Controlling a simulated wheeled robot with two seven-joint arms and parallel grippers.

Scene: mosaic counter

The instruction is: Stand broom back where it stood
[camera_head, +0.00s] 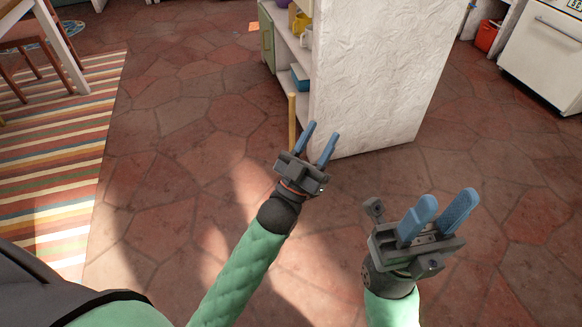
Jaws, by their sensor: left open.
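A thin upright wooden stick, which looks like the broom's handle (292,118), shows just left of my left gripper, in front of the shelf unit. Its lower part is hidden behind my gripper, and no bristles show. My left gripper (321,133) is open, with its two blue fingers apart and nothing between them. The stick is outside the fingers, beside the left one; I cannot tell whether they touch. My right gripper (447,200) is lower right, over bare floor, with its blue fingers apart and empty.
A white rough-walled shelf unit (375,75) stands just beyond my grippers, with items on its shelves. A striped rug (65,175), a table and a chair (20,45) are at left. A white stove (545,60) and a red bucket (487,35) are at upper right. Stone floor between is clear.

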